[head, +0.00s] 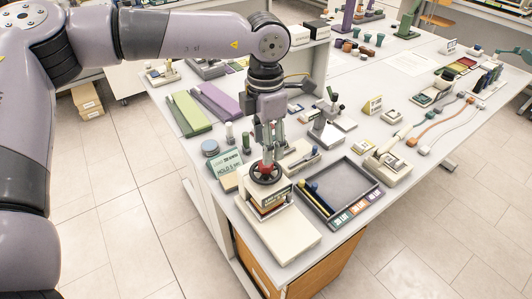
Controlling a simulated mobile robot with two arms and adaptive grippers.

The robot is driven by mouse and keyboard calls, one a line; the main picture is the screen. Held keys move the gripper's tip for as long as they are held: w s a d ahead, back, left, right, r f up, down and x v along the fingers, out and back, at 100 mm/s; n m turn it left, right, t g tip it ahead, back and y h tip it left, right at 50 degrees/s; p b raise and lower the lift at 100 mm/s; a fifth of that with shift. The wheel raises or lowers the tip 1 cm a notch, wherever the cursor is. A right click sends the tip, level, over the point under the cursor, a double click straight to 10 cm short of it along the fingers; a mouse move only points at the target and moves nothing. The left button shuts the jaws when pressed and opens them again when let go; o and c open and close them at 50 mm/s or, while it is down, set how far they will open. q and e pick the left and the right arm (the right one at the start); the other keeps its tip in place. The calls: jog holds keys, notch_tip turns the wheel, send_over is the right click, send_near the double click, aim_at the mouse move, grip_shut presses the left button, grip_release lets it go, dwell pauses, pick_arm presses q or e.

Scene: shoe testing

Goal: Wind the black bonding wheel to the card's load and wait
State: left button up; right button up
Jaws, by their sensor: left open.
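The black bonding wheel (257,179) sits on top of a small press (266,201) near the front left corner of the table. My left gripper (266,166) points straight down over the wheel, its fingertips at the wheel's red hub. The gripper is open; whether the fingers touch the hub I cannot tell. The green card (226,163) stands just left of the wheel and shows a "HOLD" line; its smaller print is too small to read. My right gripper is not in view.
A grey tray (368,199) with colored labels lies right of the press. A round grey tin (210,147), green and purple blocks (215,101) stand behind left. A microscope-like device (326,128) stands behind right.

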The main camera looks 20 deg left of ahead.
aim_at(266, 171)
pick_arm(q)
jog(key=f, duration=0.2)
jog(key=f+p, duration=0.1)
jog(key=f, duration=0.1)
jog(key=shift+s, duration=0.25)
jog(key=shift+f, duration=0.35)
jog(key=shift+w+f, duration=0.1)
jog(key=shift+f, duration=0.25)
jog(key=c, duration=1.2)
jog(key=m+b, duration=0.1)
jog(key=b, duration=0.1)
jog(key=shift+f+m+b, duration=0.2)
jog(key=shift+m+b, duration=0.1)
grip_shut()
jog(key=shift+r, duration=0.1)
jog(key=shift+r+m, duration=0.2)
jog(key=shift+m, duration=0.1)
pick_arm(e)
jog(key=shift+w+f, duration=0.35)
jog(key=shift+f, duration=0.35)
